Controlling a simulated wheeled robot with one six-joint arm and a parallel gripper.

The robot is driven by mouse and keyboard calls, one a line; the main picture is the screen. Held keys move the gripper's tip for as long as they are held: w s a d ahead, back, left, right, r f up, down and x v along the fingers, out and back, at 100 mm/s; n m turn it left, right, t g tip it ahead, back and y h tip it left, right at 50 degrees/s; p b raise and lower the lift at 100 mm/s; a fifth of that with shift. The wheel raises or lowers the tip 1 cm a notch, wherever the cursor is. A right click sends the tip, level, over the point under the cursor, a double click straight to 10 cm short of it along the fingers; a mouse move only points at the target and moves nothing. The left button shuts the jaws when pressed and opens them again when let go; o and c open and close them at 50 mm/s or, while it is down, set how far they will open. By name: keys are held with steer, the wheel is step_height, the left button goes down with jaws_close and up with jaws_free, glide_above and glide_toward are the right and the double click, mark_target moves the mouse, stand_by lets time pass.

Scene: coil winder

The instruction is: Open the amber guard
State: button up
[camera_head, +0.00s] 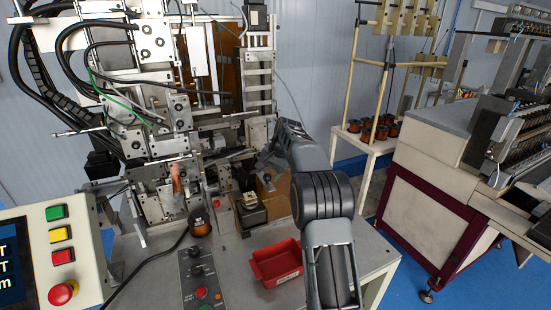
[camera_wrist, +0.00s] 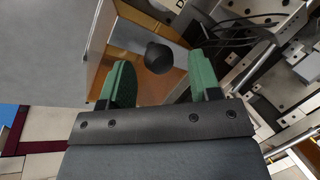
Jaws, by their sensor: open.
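The amber guard (camera_wrist: 150,90) shows in the wrist view as an orange-brown panel with a dark round knob (camera_wrist: 158,58). My gripper (camera_wrist: 160,64) is open, its two green-padded fingers either side of the knob in the picture, with gaps on both sides. I cannot tell whether the knob is fully between the pads in depth. In the head view an amber panel (camera_head: 278,202) stands low at the machine's right side, partly behind my arm. My fingers are hard to make out there.
The coil winder (camera_head: 160,130) fills the left and middle. A red tray (camera_head: 276,262), a black button box (camera_head: 200,280) and a copper spool (camera_head: 200,222) are on the bench. A control panel (camera_head: 60,255) stands at the left front. Grey machine plates flank the fingers in the wrist view.

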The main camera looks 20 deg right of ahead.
steer(key=v, duration=1.2)
steer(key=shift+r, duration=0.2)
step_height(320, 180, down, 7)
steer(key=s+n+h, duration=0.1)
steer(key=s+n, duration=0.1)
steer(key=s+a+f+n, duration=0.1)
steer(key=s+a+n, duration=0.1)
steer(key=s+a, duration=0.3)
steer(key=s+a+f+n+t+h+b, duration=0.1)
steer(key=s+a, duration=0.4)
steer(key=s, duration=0.9)
steer(key=s+a+f+n+h, duration=0.1)
steer(key=s+a+f+n, duration=0.2)
steer(key=s, duration=0.6)
steer(key=shift+s+a+n+t, duration=0.2)
steer(key=shift+a+n+t, duration=0.2)
steer(key=shift+a, duration=0.7)
